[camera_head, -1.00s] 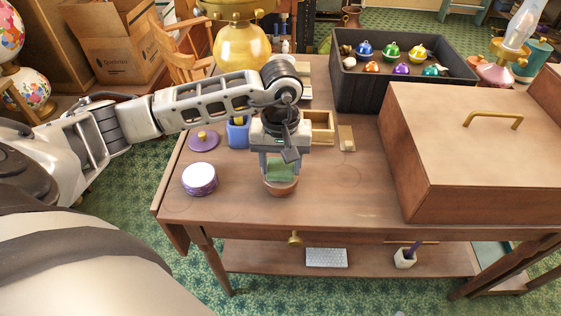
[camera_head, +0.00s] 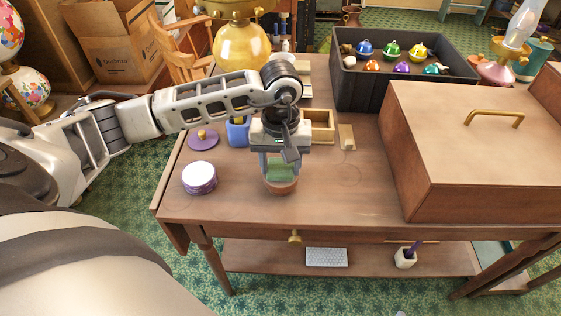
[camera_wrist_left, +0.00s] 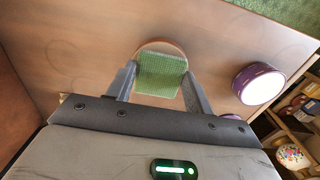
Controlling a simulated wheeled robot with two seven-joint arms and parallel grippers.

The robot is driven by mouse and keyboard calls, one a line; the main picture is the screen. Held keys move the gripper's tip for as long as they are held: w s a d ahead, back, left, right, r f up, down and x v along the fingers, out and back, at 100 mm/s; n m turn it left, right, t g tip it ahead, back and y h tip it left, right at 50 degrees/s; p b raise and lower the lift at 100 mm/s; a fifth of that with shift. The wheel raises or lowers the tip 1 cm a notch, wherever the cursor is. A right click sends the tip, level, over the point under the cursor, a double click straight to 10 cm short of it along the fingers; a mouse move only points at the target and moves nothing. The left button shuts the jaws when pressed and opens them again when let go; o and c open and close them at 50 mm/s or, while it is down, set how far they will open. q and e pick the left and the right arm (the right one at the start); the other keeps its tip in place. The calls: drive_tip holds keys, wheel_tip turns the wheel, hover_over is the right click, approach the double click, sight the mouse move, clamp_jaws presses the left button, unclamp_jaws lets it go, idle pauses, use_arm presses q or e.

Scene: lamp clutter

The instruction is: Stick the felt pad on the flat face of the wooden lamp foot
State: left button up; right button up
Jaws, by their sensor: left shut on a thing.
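My left gripper (camera_head: 280,175) is shut on the green felt pad (camera_head: 280,170), with its fingers pointing down. The round reddish-brown wooden lamp foot (camera_head: 281,188) stands on the table directly below the pad. In the left wrist view the felt pad (camera_wrist_left: 161,76) is a roughly square green piece between the two fingers (camera_wrist_left: 160,80). It covers most of the lamp foot, whose far rim (camera_wrist_left: 160,43) shows beyond it. I cannot tell whether the pad touches the foot's face. My right gripper is not in view.
A purple tin with a white top (camera_head: 199,178) stands left of the foot. A purple lid (camera_head: 203,139), a blue container (camera_head: 238,133) and a wooden tray (camera_head: 321,127) lie behind. A large wooden box (camera_head: 470,145) and a black crate (camera_head: 386,94) fill the right; the front-middle tabletop is clear.

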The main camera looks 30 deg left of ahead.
sight(281, 169)
use_arm(q)
drive_tip(key=shift+f+b, duration=0.3)
idle(0.5)
drive_tip(key=o, duration=0.7)
drive_tip(key=shift+o, duration=0.2)
drive_tip(key=shift+r, duration=0.1)
drive_tip(key=shift+r+p, duration=1.85)
drive_tip(key=shift+r, duration=1.1)
